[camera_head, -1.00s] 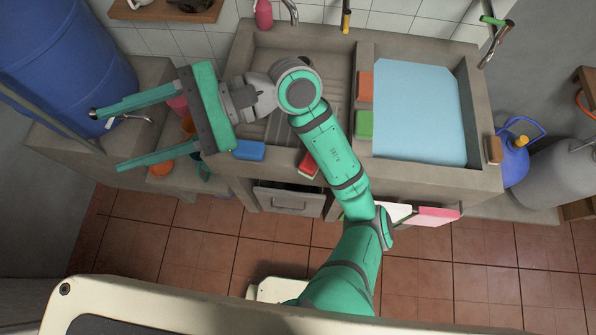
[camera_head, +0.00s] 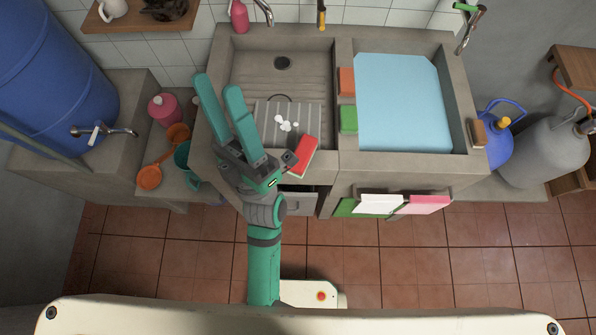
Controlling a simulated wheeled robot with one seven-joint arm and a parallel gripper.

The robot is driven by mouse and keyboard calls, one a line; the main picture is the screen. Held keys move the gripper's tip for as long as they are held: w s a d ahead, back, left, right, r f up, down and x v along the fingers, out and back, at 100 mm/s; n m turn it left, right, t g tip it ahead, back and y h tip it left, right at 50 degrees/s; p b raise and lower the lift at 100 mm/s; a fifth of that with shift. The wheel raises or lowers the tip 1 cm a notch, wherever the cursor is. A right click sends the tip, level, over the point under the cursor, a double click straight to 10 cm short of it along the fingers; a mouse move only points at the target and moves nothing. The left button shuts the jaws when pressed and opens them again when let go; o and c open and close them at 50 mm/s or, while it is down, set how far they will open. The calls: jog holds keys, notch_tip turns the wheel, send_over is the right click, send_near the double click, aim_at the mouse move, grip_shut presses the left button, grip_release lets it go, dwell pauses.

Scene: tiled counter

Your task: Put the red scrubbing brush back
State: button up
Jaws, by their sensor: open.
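The red scrubbing brush (camera_head: 304,154) lies at a slant on the front rim of the left sink basin, beside the ribbed washboard. It is a red block with a pale underside edge. My gripper (camera_head: 218,88) is open and empty, with its two long green fingers pointing up and left over the left side of the basin. The gripper's wrist is just left of the red brush, and the fingers are not around it.
An orange block (camera_head: 347,82) and a green block (camera_head: 349,119) sit on the divider beside the blue-surfaced right basin (camera_head: 402,105). A brown block (camera_head: 477,133) is on the right rim. Taps stand behind. Cups and a blue barrel (camera_head: 55,75) are at left.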

jog(key=s+d+f+m+g+h, duration=0.25)
jog(key=f+m+h, duration=0.4)
jog(key=f, duration=0.35)
jog(key=s+d+f+m+g+h, duration=0.1)
jog(key=d+f+m+g+h, duration=0.4)
jog(key=f+m, duration=0.4)
jog(key=s+d+f+m+g, duration=0.1)
jog(key=s+d+f+g, duration=0.1)
jog(key=s+f, duration=0.3)
jog(key=s+d+f+m+g+h, duration=0.1)
jog(key=s+d+f+g, duration=0.1)
jog(key=s+f, duration=0.4)
notch_tip(320, 180, down, 4)
jog(key=shift+s+f+g, duration=0.2)
jog(key=shift+s+g, duration=0.05)
jog(key=shift+g, duration=0.5)
jog(key=shift+d, duration=0.1)
